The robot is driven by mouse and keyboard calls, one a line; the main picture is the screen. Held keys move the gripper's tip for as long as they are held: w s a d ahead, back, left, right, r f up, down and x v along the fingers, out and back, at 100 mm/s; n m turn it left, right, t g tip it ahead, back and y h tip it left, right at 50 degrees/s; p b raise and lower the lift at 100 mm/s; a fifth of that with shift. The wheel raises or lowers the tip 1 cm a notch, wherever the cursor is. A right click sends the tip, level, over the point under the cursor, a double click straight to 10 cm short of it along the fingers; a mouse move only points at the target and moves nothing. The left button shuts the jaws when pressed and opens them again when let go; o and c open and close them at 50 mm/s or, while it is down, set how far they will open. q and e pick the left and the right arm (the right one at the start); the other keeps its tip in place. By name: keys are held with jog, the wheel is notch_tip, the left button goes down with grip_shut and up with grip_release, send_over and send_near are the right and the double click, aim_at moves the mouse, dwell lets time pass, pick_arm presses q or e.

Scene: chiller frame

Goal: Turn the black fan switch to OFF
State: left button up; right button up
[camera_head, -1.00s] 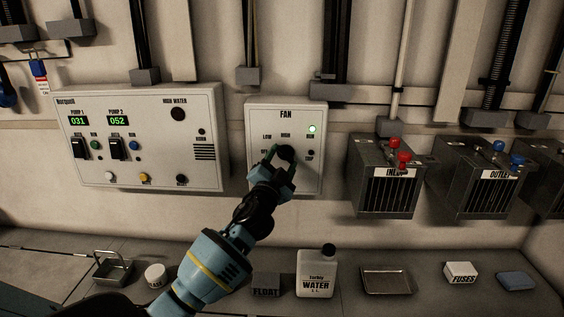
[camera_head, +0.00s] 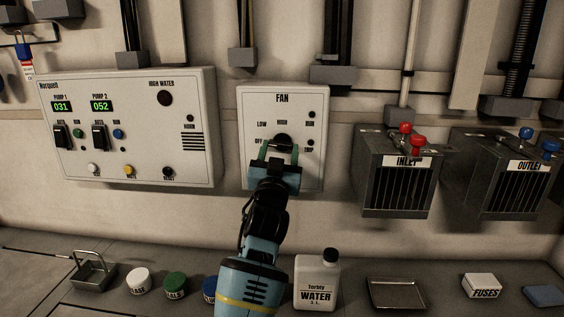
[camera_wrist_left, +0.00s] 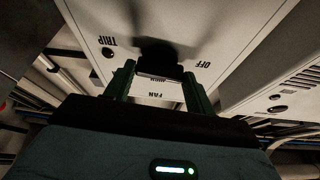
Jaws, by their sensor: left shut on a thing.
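The white FAN box (camera_head: 306,171) is on the wall in the middle of the head view. Its black fan switch (camera_head: 283,140) is a round knob, with OFF printed to its left and LOW and HIGH above. My left gripper (camera_head: 279,153) is shut on the switch from below, one green finger on each side. The left wrist view shows the dark, blurred switch (camera_wrist_left: 158,52) between the fingers (camera_wrist_left: 160,85), with OFF and TRIP labels beside it. The switch's pointer direction is hard to tell. The RUN lamp (camera_head: 311,115) is dark. My right gripper is not in view.
The pump panel (camera_head: 135,165) hangs close on the left. INLET (camera_head: 395,180) and OUTLET (camera_head: 510,185) boxes with coloured valves jut out on the right. A WATER bottle (camera_head: 317,280), tubs and a metal tray (camera_head: 396,293) stand on the bench below.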

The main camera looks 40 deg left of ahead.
pick_arm(q)
jog(key=shift+d+f+n+y+b, duration=0.1)
jog(key=shift+n+y+b, duration=0.35)
jog(key=shift+n, duration=0.75)
jog(key=shift+g, duration=0.3)
jog(key=o, duration=1)
